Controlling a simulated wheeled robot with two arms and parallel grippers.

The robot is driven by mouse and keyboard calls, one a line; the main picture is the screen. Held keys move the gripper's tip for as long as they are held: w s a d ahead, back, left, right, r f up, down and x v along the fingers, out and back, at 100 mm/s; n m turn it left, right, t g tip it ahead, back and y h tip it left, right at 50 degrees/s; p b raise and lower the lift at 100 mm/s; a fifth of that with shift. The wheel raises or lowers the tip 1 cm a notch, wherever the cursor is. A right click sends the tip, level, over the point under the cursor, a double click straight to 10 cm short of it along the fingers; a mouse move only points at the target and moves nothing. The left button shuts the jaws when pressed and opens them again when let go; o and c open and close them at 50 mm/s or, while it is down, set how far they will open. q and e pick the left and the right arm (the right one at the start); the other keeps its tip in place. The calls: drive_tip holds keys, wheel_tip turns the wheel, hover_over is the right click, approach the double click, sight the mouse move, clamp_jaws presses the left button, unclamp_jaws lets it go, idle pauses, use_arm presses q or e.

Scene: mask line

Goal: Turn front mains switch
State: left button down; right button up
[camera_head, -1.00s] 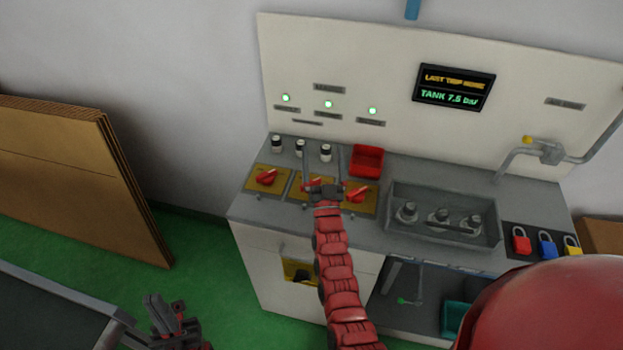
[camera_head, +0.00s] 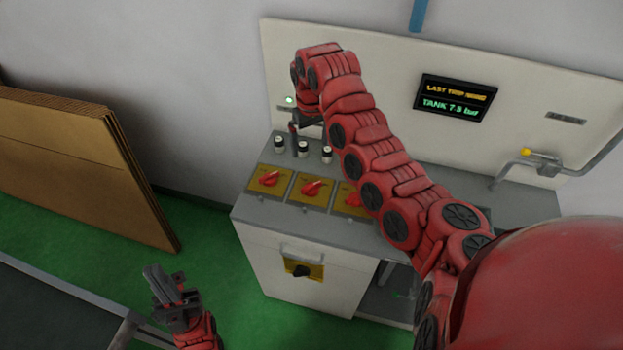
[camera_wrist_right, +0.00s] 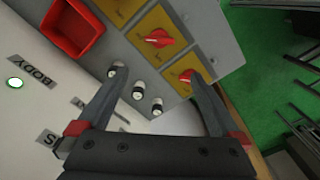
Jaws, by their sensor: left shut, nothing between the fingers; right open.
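On the front face of the white cabinet (camera_head: 262,262) is a black rotary switch (camera_head: 300,271) on a yellow plate, below a grey handle. Three red rotary knobs on yellow plates sit on the worktop: left (camera_head: 268,179), middle (camera_head: 312,188) and a right one (camera_head: 352,199) partly behind my right arm. My right gripper (camera_wrist_right: 154,76) is open and empty, pointing down at the back of the worktop, above small black-and-white cylinders (camera_head: 303,149). In the head view its fingers are partly hidden. My left gripper (camera_head: 165,285) is shut and empty, low at the left, well away from the cabinet.
A red bin (camera_wrist_right: 73,28) stands on the worktop. The upright back panel (camera_head: 380,75) carries a display (camera_head: 452,97) and a green lamp (camera_head: 290,100). Brown boards (camera_head: 85,165) lean at the left. Green floor (camera_head: 215,235) is clear before the cabinet's left side.

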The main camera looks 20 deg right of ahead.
hover_over(311, 185)
wheel_tip(311, 185, down, 9)
drive_tip(key=shift+s+f+b, duration=0.1)
drive_tip(key=shift+s+b, duration=0.05)
drive_tip(key=shift+b, duration=0.15)
wheel_tip(311, 185, down, 6)
drive_tip(key=shift+f+p, duration=0.15)
drive_tip(key=shift+p, duration=1.05)
drive_tip(key=shift+d+f, duration=0.1)
drive_tip(key=shift+f, duration=0.7)
drive_tip(key=c, duration=1.1)
drive_tip(key=shift+o, duration=0.2)
